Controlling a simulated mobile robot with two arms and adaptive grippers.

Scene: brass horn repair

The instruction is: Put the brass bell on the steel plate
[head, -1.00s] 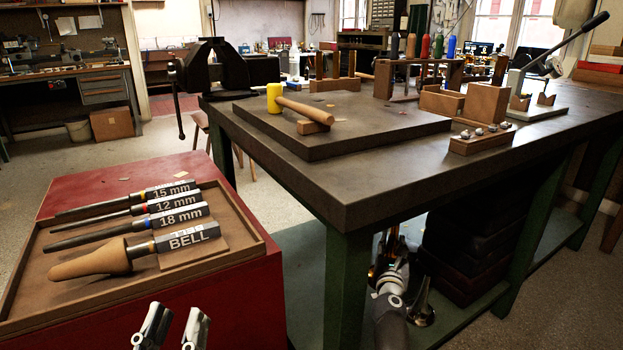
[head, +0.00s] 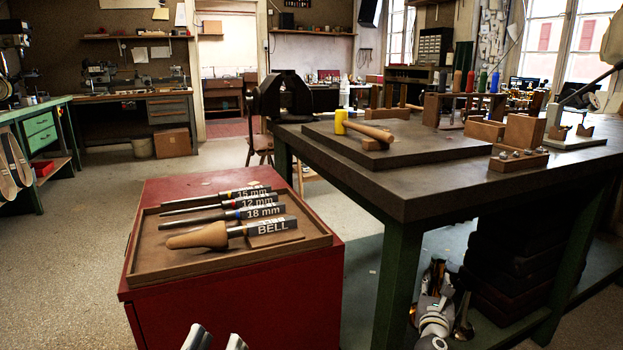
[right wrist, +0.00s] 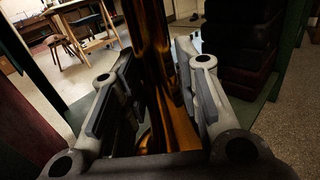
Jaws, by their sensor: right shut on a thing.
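The brass bell (head: 463,318) shows partly in the head view, low in front of the bench's lower shelf, partly hidden by my right arm. In the right wrist view its shiny brass tube (right wrist: 155,70) stands between the fingers. My right gripper (head: 438,285) is shut on it, below the bench top; its fingers (right wrist: 160,85) flank the tube in the right wrist view. The steel plate appears to be the dark raised slab (head: 440,150) on the bench. My left gripper (head: 215,338) is at the bottom edge of the head view, fingers apart and empty, in front of the red cabinet.
A yellow-headed mallet (head: 365,130) lies on the slab with its handle on a wooden block. The slab's front and right areas are clear. The bench (head: 430,195) has a green leg near my right arm. A tool tray (head: 165,277) tops the red cabinet (head: 240,315).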

